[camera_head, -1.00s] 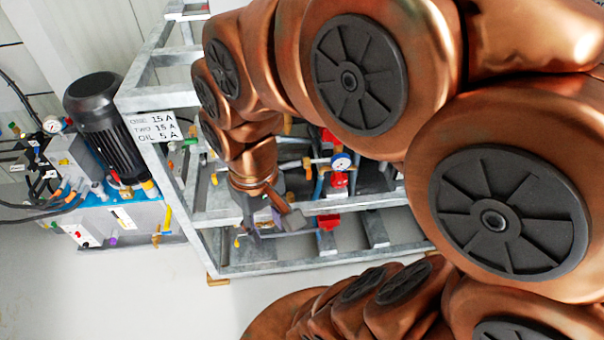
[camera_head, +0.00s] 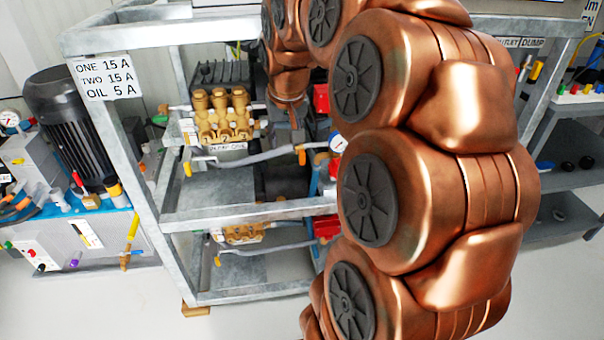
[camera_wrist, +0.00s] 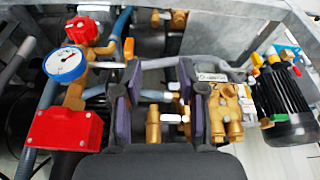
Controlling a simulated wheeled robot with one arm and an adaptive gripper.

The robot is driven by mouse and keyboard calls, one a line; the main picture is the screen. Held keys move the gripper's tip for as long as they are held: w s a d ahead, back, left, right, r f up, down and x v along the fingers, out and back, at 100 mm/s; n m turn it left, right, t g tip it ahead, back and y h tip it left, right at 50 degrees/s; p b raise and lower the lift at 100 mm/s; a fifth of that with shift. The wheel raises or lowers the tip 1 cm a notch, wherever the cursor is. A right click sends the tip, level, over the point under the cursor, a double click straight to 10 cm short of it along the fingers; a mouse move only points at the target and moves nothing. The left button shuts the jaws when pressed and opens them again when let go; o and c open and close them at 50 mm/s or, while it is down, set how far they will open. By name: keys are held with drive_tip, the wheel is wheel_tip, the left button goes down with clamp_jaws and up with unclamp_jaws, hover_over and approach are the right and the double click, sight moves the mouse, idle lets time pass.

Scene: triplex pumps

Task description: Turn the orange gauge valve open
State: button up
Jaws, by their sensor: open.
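The orange gauge valve's small handle (camera_head: 301,155) sits on a pipe just left of a round blue-rimmed gauge (camera_head: 338,143). In the wrist view the orange handle (camera_wrist: 129,48) is upright beside the tip of the left finger, and the gauge (camera_wrist: 65,64) is further left. I cannot tell whether handle and finger touch. My gripper (camera_wrist: 157,68) is open, its two dark fingers apart with pipework beyond them. In the head view my gripper (camera_head: 296,125) points down just above the handle, partly hidden by my arm.
Brass pump heads (camera_head: 222,115) lie left of my gripper. A red knob (camera_wrist: 82,31) and red box (camera_wrist: 64,129) flank the gauge. Grey frame rails (camera_head: 250,213) surround the pumps. A black motor (camera_head: 70,125) stands left; floor in front is clear.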

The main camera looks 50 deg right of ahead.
drive_tip(key=m+b, duration=0.1)
drive_tip(key=b, duration=0.2)
hover_over(302, 151)
drive_tip(key=s+a, duration=0.2)
drive_tip(key=s, duration=0.1)
wheel_tip(302, 151, down, 3)
drive_tip(key=shift+t+h, duration=0.3)
drive_tip(key=shift+h, duration=0.1)
drive_tip(key=b+x, duration=0.1)
drive_tip(key=x, duration=0.3)
drive_tip(key=b+x, duration=0.1)
drive_tip(key=x, duration=0.3)
drive_tip(key=shift+w+r, duration=0.15)
drive_tip(key=shift+w, duration=0.1)
drive_tip(key=shift+c, duration=0.3)
clamp_jaws()
